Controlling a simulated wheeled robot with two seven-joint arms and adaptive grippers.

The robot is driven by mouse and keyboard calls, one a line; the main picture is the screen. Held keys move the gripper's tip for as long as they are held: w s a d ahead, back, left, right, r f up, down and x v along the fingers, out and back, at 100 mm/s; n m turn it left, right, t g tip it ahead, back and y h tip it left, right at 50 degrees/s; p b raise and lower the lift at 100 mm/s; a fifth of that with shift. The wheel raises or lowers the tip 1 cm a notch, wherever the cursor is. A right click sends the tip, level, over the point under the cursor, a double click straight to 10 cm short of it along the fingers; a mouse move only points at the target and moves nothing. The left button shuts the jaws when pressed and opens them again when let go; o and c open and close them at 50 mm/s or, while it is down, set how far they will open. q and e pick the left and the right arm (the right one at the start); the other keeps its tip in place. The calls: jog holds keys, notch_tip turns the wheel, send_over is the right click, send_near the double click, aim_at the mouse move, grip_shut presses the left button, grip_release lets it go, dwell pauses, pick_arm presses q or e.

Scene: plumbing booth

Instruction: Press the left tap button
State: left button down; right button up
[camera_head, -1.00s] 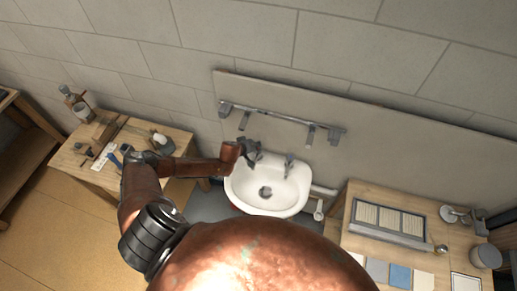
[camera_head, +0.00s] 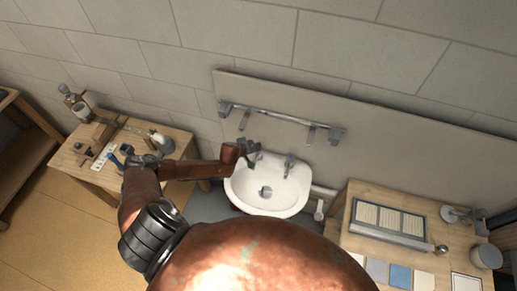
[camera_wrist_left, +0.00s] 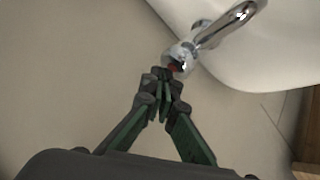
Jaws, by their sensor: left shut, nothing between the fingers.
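The white sink (camera_head: 290,200) is on the wall in the head view. Its left tap shows close up in the wrist view as a chrome tap (camera_wrist_left: 215,32) with a curved spout. A small red spot (camera_wrist_left: 174,68) shows on the tap's end. My left gripper (camera_head: 251,150) is at the sink's back left corner and covers much of the left tap in the head view. In the wrist view the left gripper's fingers (camera_wrist_left: 162,78) are shut and empty, with tips right at the red spot. I cannot tell whether they touch it. My right gripper is out of view.
The right tap (camera_head: 290,163) stands on the sink's back rim. A metal rail (camera_head: 275,115) runs above the sink. A wooden table (camera_head: 75,160) with tools is at left, and a wooden bench (camera_head: 350,225) with sample tiles is at right.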

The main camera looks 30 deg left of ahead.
pick_arm(q)
jog(key=shift+f+b, duration=0.3)
jog(key=shift+f, duration=0.15)
dwell(0.4)
jog(key=shift+f, duration=0.35)
jog(key=shift+r, duration=0.15)
dwell(0.4)
jog(key=shift+r+p, duration=1.05)
jog(key=shift+r, duration=0.3)
notch_tip(320, 180, up, 4)
jog(key=p, duration=0.5)
jog(key=shift+r, duration=0.25)
